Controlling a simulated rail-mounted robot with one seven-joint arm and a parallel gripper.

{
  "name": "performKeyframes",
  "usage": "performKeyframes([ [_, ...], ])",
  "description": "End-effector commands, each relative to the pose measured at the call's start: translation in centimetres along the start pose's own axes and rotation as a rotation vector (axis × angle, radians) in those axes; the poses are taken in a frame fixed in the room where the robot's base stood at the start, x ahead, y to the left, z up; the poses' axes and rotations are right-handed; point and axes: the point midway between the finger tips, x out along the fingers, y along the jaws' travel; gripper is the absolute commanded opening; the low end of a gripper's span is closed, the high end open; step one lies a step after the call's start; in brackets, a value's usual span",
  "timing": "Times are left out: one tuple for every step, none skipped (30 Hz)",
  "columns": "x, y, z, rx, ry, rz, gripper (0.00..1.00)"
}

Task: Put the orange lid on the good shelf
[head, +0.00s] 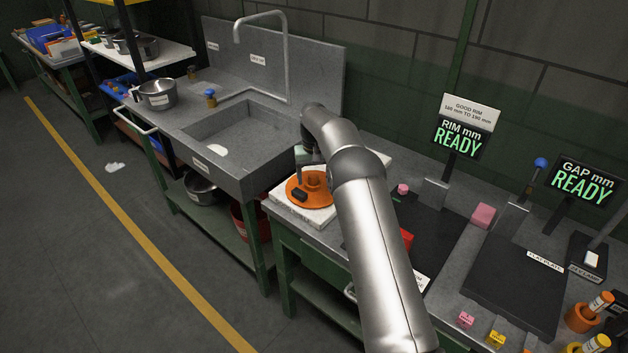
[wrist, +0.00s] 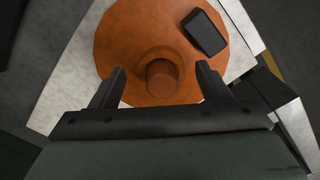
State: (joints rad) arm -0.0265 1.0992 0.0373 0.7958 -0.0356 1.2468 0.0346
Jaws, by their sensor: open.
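The orange lid (head: 308,191) lies flat on a pale board at the left end of the work table, next to the sink. It is a round disc with a raised orange knob in the middle and a small dark block on its top. In the wrist view the lid (wrist: 125,45) fills the upper middle. My gripper (wrist: 160,82) is open above it, with one finger on each side of the knob. Whether the fingers touch the knob cannot be told. In the head view my arm hides part of the gripper. I cannot make out which shelf is the good shelf.
The sink unit (head: 190,127) stands left of the board (head: 330,213), with a tall tap. A steel pot (head: 158,94) sits at its left end. Right of my arm are a rim readout (head: 460,138), a dark flat plate (head: 515,285) and several small blocks. Shelving stands at the far left.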

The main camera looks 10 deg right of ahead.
Motion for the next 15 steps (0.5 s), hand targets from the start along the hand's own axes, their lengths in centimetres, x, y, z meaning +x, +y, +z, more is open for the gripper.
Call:
performKeyframes([
  [-0.9,0.0,-0.1,0.0,0.006,0.0,0.7],
  [-1.6,0.0,-0.1,0.0,0.006,0.0,0.7],
  [-2.5,0.0,-0.1,0.0,0.006,0.0,0.7],
  [-3.1,0.0,-0.1,0.0,0.006,0.0,0.7],
  [-3.8,0.0,-0.1,0.0,0.006,0.0,0.7],
  [-4.7,0.0,-0.1,0.0,0.006,0.0,0.7],
  [-5.4,0.0,-0.1,0.0,0.006,0.0,0.7],
  [-6.0,0.0,-0.1,0.0,0.006,0.0,0.7],
  [-6.8,0.0,-0.1,0.0,0.005,0.0,0.7],
  [-7.4,0.0,-0.1,-0.001,0.005,0.0,0.7],
  [-7.9,0.0,0.0,-0.001,0.003,0.0,0.7],
  [-8.5,0.0,-0.1,-0.001,0.004,0.0,0.7],
  [-8.9,0.0,0.0,-0.001,0.002,0.0,0.7],
  [-9.3,0.0,-0.1,-0.001,0.003,0.0,0.7],
  [-9.7,0.0,0.0,-0.001,0.002,0.0,0.7],
])
